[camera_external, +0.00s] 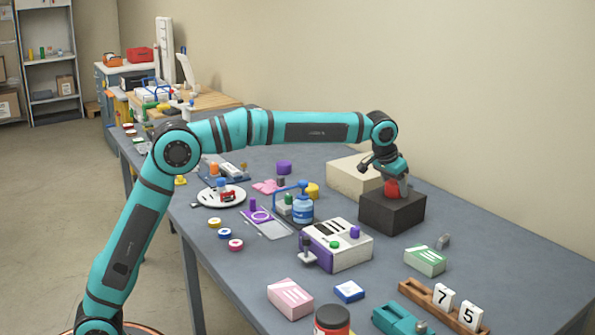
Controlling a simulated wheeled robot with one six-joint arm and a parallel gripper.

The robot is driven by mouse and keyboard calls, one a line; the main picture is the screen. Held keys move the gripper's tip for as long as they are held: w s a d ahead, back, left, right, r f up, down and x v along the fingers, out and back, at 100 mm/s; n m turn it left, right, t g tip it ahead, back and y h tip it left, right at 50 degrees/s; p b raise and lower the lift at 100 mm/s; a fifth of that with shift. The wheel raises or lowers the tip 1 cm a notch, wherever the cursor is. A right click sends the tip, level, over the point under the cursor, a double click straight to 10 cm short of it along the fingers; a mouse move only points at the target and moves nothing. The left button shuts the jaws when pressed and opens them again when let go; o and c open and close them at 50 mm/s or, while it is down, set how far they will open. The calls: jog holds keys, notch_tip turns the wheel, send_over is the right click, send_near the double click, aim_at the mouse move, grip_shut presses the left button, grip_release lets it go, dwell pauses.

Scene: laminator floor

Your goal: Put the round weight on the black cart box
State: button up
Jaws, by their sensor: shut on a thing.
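The black cart box (391,215) stands on the grey table, right of the middle, in front of a cream box. My gripper (392,181) points down over its top. It is shut on a small red rounded thing, seemingly the round weight (391,189). The red thing is at the top face of the black box, within its outline. I cannot tell whether it touches the box or hangs just above it. The jaws partly hide it.
The cream box (350,176) stands close behind the black box. A white and purple device (338,246) and a blue bottle (303,207) stand to the left. A green and white box (425,260) lies in front. The table (500,240) is bare to the right.

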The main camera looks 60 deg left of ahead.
jog(key=o, duration=1.2)
jog(key=v, duration=1.2)
jog(key=shift+r, duration=0.15)
